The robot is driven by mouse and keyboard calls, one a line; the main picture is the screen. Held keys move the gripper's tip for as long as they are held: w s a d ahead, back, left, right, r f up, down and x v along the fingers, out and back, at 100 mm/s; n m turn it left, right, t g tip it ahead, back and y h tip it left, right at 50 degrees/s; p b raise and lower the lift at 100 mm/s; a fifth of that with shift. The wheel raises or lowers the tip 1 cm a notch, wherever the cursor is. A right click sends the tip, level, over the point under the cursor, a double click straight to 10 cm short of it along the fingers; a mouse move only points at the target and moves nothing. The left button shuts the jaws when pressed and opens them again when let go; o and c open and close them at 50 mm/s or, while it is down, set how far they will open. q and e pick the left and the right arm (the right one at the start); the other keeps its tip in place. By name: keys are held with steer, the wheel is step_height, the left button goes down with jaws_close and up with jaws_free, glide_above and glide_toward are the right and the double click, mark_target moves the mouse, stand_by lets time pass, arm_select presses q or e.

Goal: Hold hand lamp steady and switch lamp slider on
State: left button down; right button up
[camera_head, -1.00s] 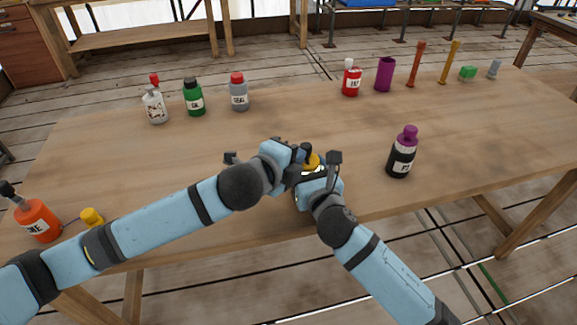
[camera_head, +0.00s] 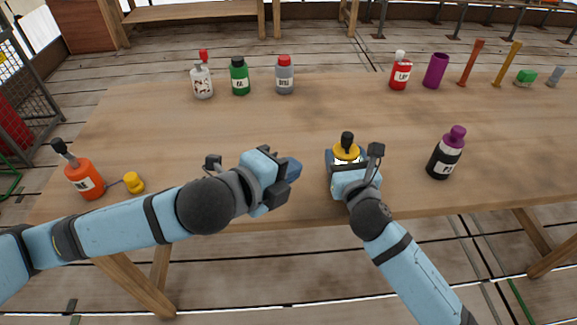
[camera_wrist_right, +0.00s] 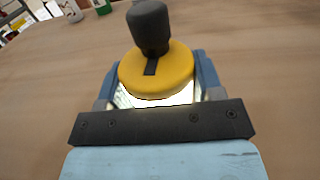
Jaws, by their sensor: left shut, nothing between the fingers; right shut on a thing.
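The hand lamp has a yellow round top (camera_head: 345,152) with a black knob (camera_head: 347,138) and stands near the table's front edge. In the right wrist view its yellow top (camera_wrist_right: 157,70) has a dark slot, and a bright, whitish band (camera_wrist_right: 150,98) shows below it. My right gripper (camera_head: 347,168) is shut on the lamp's body, with a finger on each side (camera_wrist_right: 155,90). My left gripper (camera_head: 292,168) is shut and empty, to the left of the lamp and apart from it. The slider's exact setting is hard to tell.
A black bottle with a purple cap (camera_head: 446,153) stands right of the lamp. An orange bottle (camera_head: 84,178) and a small yellow item (camera_head: 134,183) are at the left. Several bottles and a purple cup (camera_head: 436,71) line the back. The middle of the table (camera_head: 250,125) is clear.

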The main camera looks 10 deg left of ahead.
steer(key=o, duration=1.1)
